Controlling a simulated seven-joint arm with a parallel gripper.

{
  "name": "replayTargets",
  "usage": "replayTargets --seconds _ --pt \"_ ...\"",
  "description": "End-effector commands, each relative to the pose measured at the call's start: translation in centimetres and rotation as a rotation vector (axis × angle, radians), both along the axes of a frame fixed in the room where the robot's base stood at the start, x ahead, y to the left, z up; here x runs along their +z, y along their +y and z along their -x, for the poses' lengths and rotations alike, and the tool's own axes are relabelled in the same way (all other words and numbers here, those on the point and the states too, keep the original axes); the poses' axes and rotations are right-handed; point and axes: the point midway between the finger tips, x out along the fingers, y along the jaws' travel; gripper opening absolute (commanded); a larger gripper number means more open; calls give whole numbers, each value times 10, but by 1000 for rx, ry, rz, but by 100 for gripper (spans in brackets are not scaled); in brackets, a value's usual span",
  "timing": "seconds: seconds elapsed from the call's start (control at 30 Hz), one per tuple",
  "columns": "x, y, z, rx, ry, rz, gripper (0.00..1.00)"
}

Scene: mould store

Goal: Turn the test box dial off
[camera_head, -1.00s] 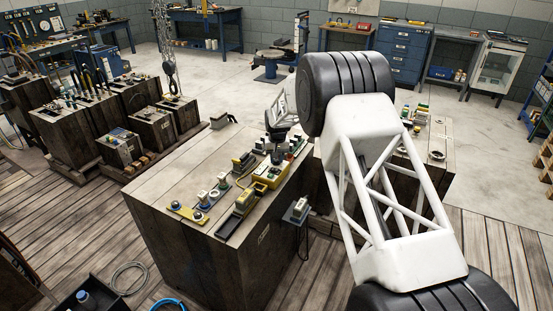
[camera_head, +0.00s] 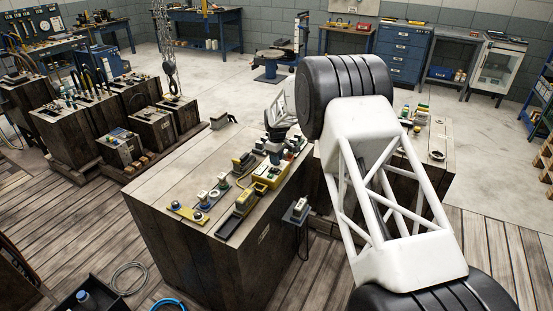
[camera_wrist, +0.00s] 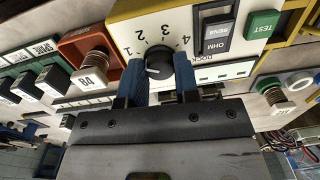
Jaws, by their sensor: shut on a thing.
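The test box is yellow with a white face. In the head view the test box (camera_head: 270,177) sits on top of the wooden block, and in the wrist view its face (camera_wrist: 215,70) fills the upper middle. Its dial (camera_wrist: 158,62) is a round black knob with a pale mark, with the numbers 1 to 4 printed around it. My gripper (camera_wrist: 160,84) has its two blue fingers on either side of the dial, shut on it. In the head view the fingertips are too small to make out. Which number the dial points to is hard to tell.
On the box face beside the dial are a black OHM/SENS switch (camera_wrist: 217,36) and a green TEST button (camera_wrist: 262,25). Other fittings crowd the wooden block (camera_head: 165,185).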

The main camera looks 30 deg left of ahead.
Motion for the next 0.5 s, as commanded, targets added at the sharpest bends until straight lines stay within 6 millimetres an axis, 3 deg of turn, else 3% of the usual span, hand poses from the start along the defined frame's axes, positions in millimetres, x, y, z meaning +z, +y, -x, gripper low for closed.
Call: replayTargets --seconds 0.5 --pt "0 0 1 473 1 1 6"
